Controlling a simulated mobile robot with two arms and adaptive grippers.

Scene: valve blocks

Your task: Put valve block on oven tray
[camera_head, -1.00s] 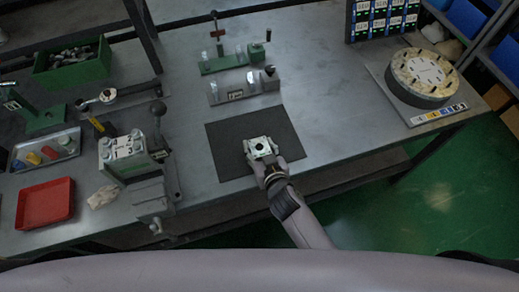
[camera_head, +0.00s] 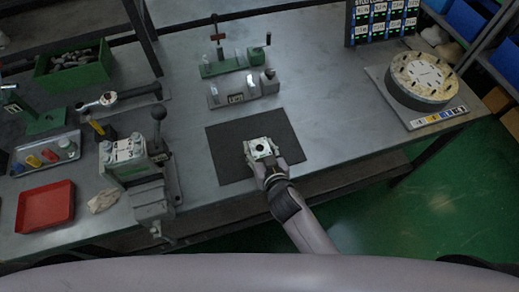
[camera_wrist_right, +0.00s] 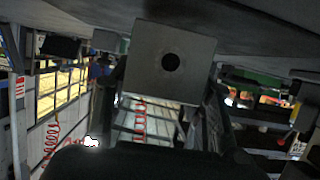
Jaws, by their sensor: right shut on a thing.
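The valve block (camera_head: 253,153) is a pale, squarish block with a dark round hole in its face. It is at the dark mat in the middle of the bench. My right gripper (camera_head: 266,166) is shut on it from the front edge side. In the right wrist view the block (camera_wrist_right: 146,70) shows large, with its hole facing the camera; the fingers are mostly hidden in shadow. I cannot tell whether the block touches the mat. A red tray (camera_head: 29,221) lies at the bench's left front; I cannot tell whether it is the oven tray. My left gripper is not in view.
The dark mat (camera_head: 224,164) is otherwise bare. A lever press (camera_head: 150,195) stands between mat and red tray. A grey tray (camera_head: 20,167) of coloured parts and a green bin (camera_head: 95,76) are left. A round fixture (camera_head: 420,97) is right. The bench right of the mat is clear.

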